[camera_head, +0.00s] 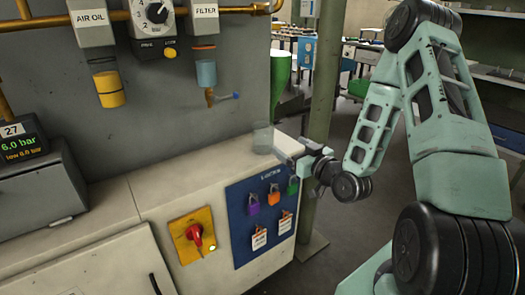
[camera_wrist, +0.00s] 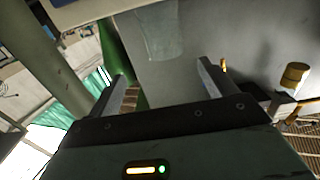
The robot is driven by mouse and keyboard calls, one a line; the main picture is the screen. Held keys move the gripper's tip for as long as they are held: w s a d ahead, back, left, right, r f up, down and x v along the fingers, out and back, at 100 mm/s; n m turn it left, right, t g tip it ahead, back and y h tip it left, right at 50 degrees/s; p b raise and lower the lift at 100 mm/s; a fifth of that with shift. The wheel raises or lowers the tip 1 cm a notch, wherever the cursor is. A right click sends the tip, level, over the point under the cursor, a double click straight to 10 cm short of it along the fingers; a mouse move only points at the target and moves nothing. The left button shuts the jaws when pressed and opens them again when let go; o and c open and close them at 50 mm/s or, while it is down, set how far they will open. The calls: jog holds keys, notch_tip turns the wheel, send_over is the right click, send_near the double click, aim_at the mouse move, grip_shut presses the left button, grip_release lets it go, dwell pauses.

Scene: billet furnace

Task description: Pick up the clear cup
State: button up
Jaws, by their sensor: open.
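The clear cup (camera_head: 262,138) stands upright on the pale cabinet top, near its back right corner. It is see-through and faint against the grey panel. In the wrist view the cup (camera_wrist: 160,32) shows at the top, beyond the fingertips and roughly in line with the gap between them. My gripper (camera_head: 286,151) is just right of the cup in the head view, reaching in from the right. In the wrist view my gripper (camera_wrist: 164,78) has its two fingers wide apart with nothing between them. I cannot tell the exact gap to the cup.
A blue lockout board (camera_head: 263,215) with coloured padlocks and a red rotary switch (camera_head: 195,235) are on the cabinet front. A grey-green post (camera_head: 322,85) stands behind my gripper. A blue filter bowl (camera_head: 206,73) hangs above. The cabinet top (camera_head: 180,165) left of the cup is clear.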

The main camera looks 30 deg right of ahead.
aim_at(271, 134)
jog(key=w+b, duration=0.1)
jog(key=w, duration=0.6)
jog(key=shift+w+a, duration=0.15)
jog(key=shift+a, duration=0.05)
jog(key=shift+w+a+f, duration=0.1)
jog(key=shift+w+a, duration=0.05)
jog(key=shift+w, duration=0.9)
jog(key=shift+w+a+f, duration=0.1)
jog(key=shift+w+a, duration=0.05)
jog(key=shift+w, duration=0.85)
jog(key=shift+w+a, duration=0.15)
jog(key=shift+w, duration=0.9)
jog(key=c, duration=1.1)
